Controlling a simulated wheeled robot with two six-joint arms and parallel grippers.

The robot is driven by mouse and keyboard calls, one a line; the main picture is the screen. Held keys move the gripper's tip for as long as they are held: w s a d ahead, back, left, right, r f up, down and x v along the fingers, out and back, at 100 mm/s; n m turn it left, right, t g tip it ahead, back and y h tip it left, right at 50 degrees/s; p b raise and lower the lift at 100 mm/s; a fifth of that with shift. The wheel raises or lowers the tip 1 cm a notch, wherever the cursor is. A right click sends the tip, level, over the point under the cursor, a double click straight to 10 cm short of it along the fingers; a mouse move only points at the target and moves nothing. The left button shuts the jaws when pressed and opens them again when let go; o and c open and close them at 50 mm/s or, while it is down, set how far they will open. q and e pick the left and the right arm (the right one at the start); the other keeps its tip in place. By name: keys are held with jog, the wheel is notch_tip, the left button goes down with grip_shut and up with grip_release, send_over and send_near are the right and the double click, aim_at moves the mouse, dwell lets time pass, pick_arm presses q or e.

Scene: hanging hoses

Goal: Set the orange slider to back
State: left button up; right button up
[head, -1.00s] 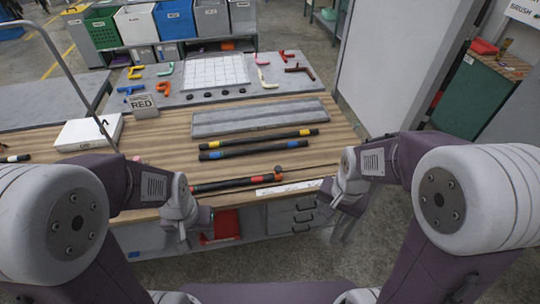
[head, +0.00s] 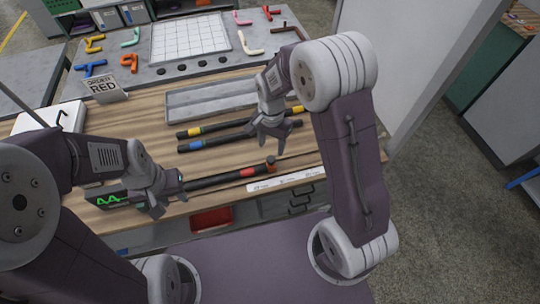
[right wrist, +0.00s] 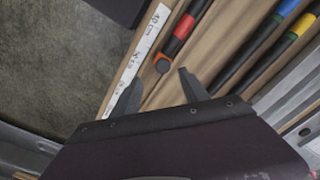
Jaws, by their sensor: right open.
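A dull orange knob (head: 271,161) sits at the right end of a black rod (head: 225,180) with a red band, near the table's front edge. I cannot tell whether this knob is the orange slider; no other orange slider is clear. It also shows in the right wrist view (right wrist: 163,66), just beyond and between the fingertips. My right gripper (head: 266,146) is open and empty above the rods; its spread fingers also show in the right wrist view (right wrist: 158,76). My left gripper (head: 168,198) is over the front edge at the rod's left end; its jaw opening is unclear.
Two black rods with yellow and blue bands (head: 205,139) lie behind. A grey tray (head: 190,108), a white grid board (head: 185,45), an "ORDER RED" sign (head: 104,88) and several coloured elbow pieces lie farther back. A white ruler strip (head: 288,179) runs along the front edge.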

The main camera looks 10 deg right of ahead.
aim_at(271, 158)
jog(key=f, duration=0.5)
jog(key=w+f, duration=0.1)
jog(key=f, duration=0.2)
jog(key=shift+f, duration=0.15)
jog(key=shift+s+f, duration=0.1)
jog(key=shift+f, duration=0.2)
pick_arm(q)
jog(key=shift+w+r, duration=0.1)
jog(key=shift+w, duration=0.4)
jog(key=shift+w, duration=0.1)
pick_arm(e)
jog(key=shift+d, duration=0.1)
grip_shut()
jog(key=shift+w, duration=0.2)
